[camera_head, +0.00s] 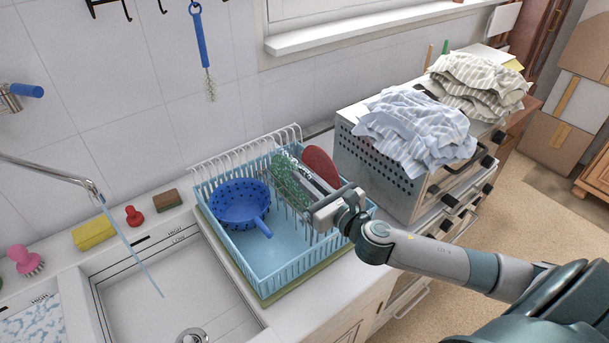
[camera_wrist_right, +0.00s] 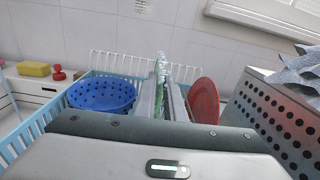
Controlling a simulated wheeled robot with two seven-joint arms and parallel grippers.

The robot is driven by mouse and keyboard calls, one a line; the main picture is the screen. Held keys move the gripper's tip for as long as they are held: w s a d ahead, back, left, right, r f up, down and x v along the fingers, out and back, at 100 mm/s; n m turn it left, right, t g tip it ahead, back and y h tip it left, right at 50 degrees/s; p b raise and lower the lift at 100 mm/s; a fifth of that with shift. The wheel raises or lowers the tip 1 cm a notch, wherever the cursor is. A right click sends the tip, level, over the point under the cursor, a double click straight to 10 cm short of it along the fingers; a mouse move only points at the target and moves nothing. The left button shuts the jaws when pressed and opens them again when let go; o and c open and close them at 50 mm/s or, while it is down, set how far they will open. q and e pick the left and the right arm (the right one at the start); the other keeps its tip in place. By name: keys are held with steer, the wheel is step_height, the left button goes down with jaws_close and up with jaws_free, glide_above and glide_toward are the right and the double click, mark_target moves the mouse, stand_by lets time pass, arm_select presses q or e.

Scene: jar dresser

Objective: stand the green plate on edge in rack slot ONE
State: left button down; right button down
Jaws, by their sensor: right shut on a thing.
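The green plate (camera_head: 284,181) stands nearly on edge in the blue dish rack (camera_head: 268,288), between the blue colander and the red plate. In the wrist view it shows as a thin upright edge (camera_wrist_right: 160,70) between my two fingers. My right gripper (camera_head: 298,168) is shut on it, reaching in from the right over the rack. White wire dividers (camera_head: 222,165) run along the back of the rack, also seen in the wrist view (camera_wrist_right: 110,62). The fingers hide part of the plate and its lower edge, so I cannot tell which slot it is in. My left gripper is out of view.
The red plate (camera_head: 321,165) stands close to the right of my fingers. The blue colander (camera_head: 238,202) sits to the left, its handle forward. A perforated metal oven (camera_head: 390,170) with cloths on top borders the rack's right. The sink (camera_head: 175,300) lies left.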

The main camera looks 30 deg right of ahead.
steer(key=shift+f+b, duration=0.35)
steer(key=shift+f, duration=0.3)
steer(key=c, duration=1.8)
jaws_free()
steer(key=shift+o, duration=0.2)
steer(key=shift+s+f, duration=0.1)
steer(key=shift+s, duration=0.05)
steer(key=shift+s, duration=0.2)
steer(key=s+d+b, duration=0.2)
steer(key=s, duration=1.4)
steer(key=shift+s+r+b, duration=0.3)
steer(key=shift+b, duration=0.05)
